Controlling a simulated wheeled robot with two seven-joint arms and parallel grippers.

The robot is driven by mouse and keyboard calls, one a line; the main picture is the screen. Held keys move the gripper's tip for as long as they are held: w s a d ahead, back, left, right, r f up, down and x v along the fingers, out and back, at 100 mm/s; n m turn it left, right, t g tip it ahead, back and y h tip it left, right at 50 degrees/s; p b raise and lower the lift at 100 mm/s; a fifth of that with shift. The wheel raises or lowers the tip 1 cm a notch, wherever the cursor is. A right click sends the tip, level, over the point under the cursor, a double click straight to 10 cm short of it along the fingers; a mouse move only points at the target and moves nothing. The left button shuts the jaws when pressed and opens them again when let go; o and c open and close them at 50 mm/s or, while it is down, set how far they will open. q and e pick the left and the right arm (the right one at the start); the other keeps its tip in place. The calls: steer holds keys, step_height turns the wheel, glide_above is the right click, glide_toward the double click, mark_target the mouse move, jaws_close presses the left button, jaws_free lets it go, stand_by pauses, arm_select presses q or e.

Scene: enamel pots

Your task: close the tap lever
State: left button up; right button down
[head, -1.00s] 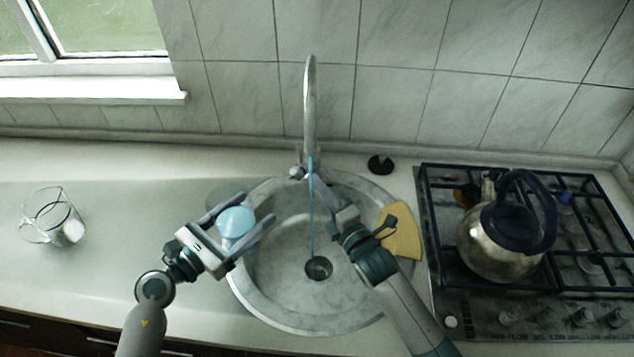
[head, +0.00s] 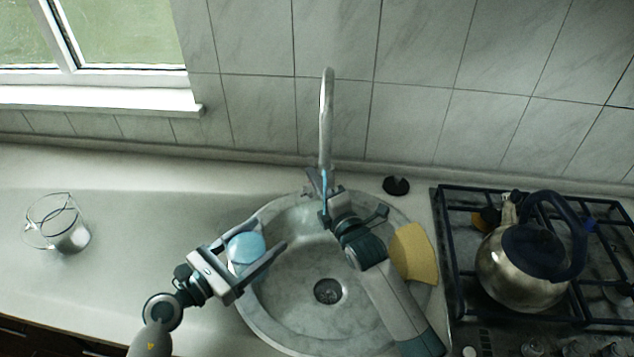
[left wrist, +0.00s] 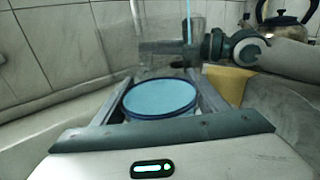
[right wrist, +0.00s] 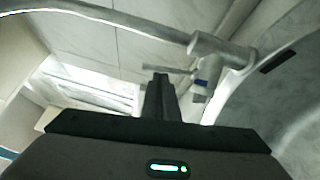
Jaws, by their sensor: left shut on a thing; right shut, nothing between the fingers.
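The steel tap (head: 326,125) rises at the back of the sink, with a thin blue water stream (head: 324,178) below it; its lower part is hidden by my right gripper. In the right wrist view, the tap lever (right wrist: 168,69) is a thin pale rod sticking out left from the tap body (right wrist: 208,50). My right gripper (head: 327,198) is shut and empty close to the tap base; its fingertips (right wrist: 160,78) appear by the lever, contact unclear. My left gripper (head: 267,257) is shut on a round cup with a light blue top (head: 246,248) over the sink's left side.
The round sink (head: 290,315) has a drain (head: 327,291). A yellow cloth (head: 413,254) lies on its right rim. A black object (head: 396,186) sits behind. A kettle (head: 520,280) stands on the hob at right. A glass jug (head: 57,225) stands at left on open counter.

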arm_select(q)
steer(key=shift+r, duration=0.15)
steer(key=shift+r+p, duration=0.7)
steer(key=shift+p, duration=0.05)
steer(key=shift+r, duration=0.15)
arm_select(e)
steer(key=shift+w+d+r+m, duration=0.35)
steer(key=shift+w+d+m, duration=0.15)
steer(key=shift+d, duration=0.05)
steer(key=shift+s+f, duration=0.1)
